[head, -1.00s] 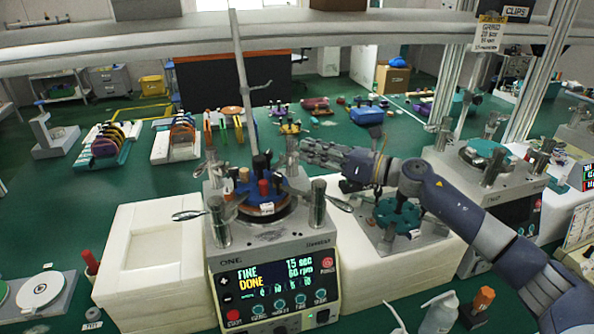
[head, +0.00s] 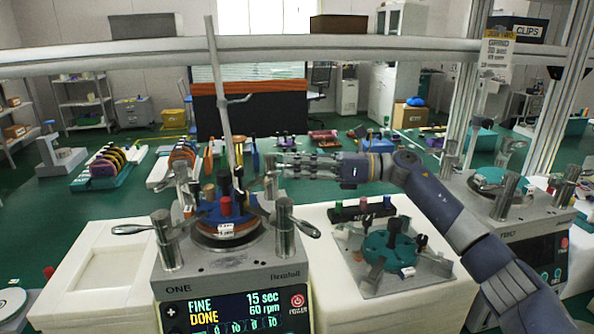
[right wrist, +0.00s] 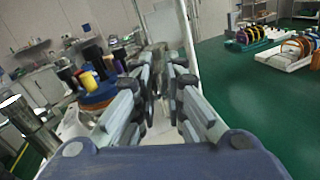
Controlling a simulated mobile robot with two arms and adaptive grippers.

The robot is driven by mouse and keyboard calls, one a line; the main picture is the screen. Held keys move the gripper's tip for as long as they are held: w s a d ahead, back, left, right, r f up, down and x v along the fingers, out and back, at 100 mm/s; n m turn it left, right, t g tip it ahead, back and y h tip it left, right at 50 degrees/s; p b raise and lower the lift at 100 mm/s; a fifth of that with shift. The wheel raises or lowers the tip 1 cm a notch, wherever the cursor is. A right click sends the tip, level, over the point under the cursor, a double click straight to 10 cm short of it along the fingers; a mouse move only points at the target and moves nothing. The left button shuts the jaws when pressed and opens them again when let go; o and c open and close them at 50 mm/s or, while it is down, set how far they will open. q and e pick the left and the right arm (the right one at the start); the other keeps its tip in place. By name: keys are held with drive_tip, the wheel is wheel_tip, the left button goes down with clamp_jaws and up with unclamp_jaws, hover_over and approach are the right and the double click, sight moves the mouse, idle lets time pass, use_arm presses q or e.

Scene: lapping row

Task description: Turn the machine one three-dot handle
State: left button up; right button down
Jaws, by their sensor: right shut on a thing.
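Machine one (head: 232,268) stands at centre left, labelled ONE, its screen reading FINE, DONE, 15 sec, 60 rpm. Clamp posts with lever handles surround its blue-topped round plate (head: 208,214). The front left handle (head: 132,229) points left and the front right handle (head: 305,228) points right. I cannot make out dot marks on any handle. My right gripper (head: 275,165) reaches in from the right at the machine's back right post (head: 269,186). It is shut on a handle there, mostly hidden between the fingers. The right wrist view shows the fingers (right wrist: 160,85) close together. My left gripper is out of view.
A white block with a recess (head: 105,265) lies left of the machine. To the right, a teal round fixture (head: 388,250) sits on a grey plate. A second machine (head: 520,225) stands farther right. A thin upright pole (head: 222,100) rises behind machine one.

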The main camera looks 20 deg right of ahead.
drive_tip(key=shift+w+r, duration=0.1)
idle(0.3)
drive_tip(key=c, duration=1.6)
unclamp_jaws()
wheel_tip(320, 180, up, 10)
drive_tip(key=shift+f, duration=0.1)
